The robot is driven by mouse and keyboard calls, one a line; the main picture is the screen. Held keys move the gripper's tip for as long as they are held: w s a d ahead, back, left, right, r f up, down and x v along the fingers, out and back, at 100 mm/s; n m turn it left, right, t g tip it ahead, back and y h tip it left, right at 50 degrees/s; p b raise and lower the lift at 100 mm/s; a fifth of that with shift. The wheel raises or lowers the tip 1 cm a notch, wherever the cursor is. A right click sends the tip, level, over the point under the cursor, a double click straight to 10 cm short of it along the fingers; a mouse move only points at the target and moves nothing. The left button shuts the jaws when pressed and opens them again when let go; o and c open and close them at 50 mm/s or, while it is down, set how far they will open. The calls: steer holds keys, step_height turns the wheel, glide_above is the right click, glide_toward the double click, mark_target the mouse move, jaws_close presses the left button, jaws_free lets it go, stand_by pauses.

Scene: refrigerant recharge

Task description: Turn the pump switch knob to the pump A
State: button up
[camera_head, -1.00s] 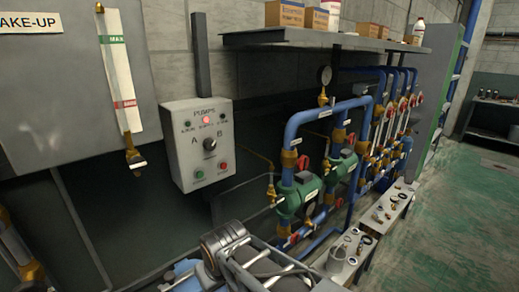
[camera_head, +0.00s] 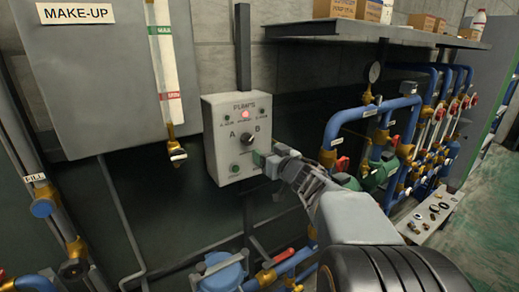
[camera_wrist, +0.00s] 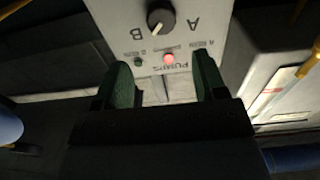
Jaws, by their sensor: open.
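The grey pump switch box (camera_head: 212,150) hangs on the wall in the head view, with "PUMPS" at its top and letters A on the left, B on the right. The black knob (camera_head: 247,138) sits between and just below the letters. In the wrist view the box is upside down and the knob (camera_wrist: 160,17) is at the top. Its white mark appears to lean to the B side. My gripper (camera_head: 266,161) is at the box's lower right in the head view. In the wrist view its green fingertips (camera_wrist: 162,78) are apart with nothing between them, and the knob lies beyond them.
A gauge tube with a brass valve (camera_head: 176,154) hangs left of the box. Blue pipes (camera_head: 345,122) stand at right, under a shelf (camera_head: 370,35).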

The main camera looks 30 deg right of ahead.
mark_target(249, 142)
steer(key=w, duration=0.3)
steer(key=w+b, duration=0.1)
steer(key=w, duration=0.2)
steer(key=w+a+b, duration=0.1)
steer(key=w, duration=0.2)
steer(key=shift+a, duration=0.1)
steer(key=shift+c, duration=0.2)
steer(key=shift+s, duration=0.1)
steer(key=c, duration=0.9)
steer(key=shift+o, duration=0.2)
steer(key=shift+f+n+b, duration=0.15)
steer(key=shift+n+b, duration=0.65)
steer(key=shift+n, duration=0.3)
steer(key=shift+n+b, duration=0.35)
steer(key=shift+n, duration=0.85)
steer(key=n+b, duration=0.1)
steer(key=n, duration=0.2)
steer(key=shift+f+b, duration=0.1)
steer(key=shift+b, duration=0.3)
steer(key=shift+n, duration=0.8)
